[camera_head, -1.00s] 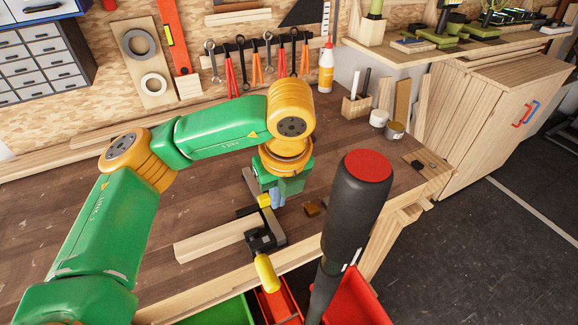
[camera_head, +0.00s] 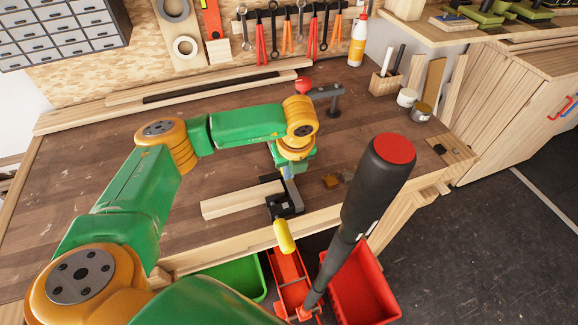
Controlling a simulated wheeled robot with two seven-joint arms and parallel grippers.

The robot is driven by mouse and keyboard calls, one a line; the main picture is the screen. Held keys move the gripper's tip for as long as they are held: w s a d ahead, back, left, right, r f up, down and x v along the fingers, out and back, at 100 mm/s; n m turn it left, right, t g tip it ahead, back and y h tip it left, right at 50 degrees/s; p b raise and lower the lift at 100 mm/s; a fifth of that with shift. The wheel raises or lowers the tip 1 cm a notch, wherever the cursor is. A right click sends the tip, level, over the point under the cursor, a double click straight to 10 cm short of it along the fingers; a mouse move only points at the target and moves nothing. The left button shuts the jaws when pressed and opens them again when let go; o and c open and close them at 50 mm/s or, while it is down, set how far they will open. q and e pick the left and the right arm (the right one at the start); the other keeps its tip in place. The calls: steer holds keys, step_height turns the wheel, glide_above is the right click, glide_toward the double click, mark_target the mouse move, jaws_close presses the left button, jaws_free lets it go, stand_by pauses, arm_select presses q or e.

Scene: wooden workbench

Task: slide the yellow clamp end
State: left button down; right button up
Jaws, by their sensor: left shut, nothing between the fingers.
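A dark clamp (camera_head: 286,209) sits at the bench's front edge, by the end of a pale wooden block (camera_head: 238,200). Its yellow handle (camera_head: 284,236) hangs below the edge, tilted. My left gripper (camera_head: 290,193) points down just behind and above the clamp. Its fingers are shut and empty. They partly hide the clamp's upper part, and I cannot tell whether they touch it. My right gripper is not in view.
A large black tool handle with a red cap (camera_head: 393,149) rises at the front right, near the clamp. Red (camera_head: 362,285) and green (camera_head: 240,276) bins lie below the bench edge. The left benchtop is clear.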

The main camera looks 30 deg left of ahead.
arm_select(q)
steer(key=shift+w+f, duration=0.1)
steer(key=shift+w, duration=0.1)
steer(key=w+a+b, duration=0.3)
steer(key=a+b, duration=0.1)
steer(key=shift+w+f, duration=0.25)
steer(key=shift+w, duration=0.05)
steer(key=w+a, duration=0.3)
steer(key=shift+w+a+r, duration=0.25)
steer(key=shift+a+r, duration=0.05)
steer(key=shift+a, duration=0.1)
steer(key=shift+w+a, duration=0.3)
steer(key=shift+a, duration=0.1)
steer(key=shift+r, duration=0.1)
steer(key=shift+s, duration=0.1)
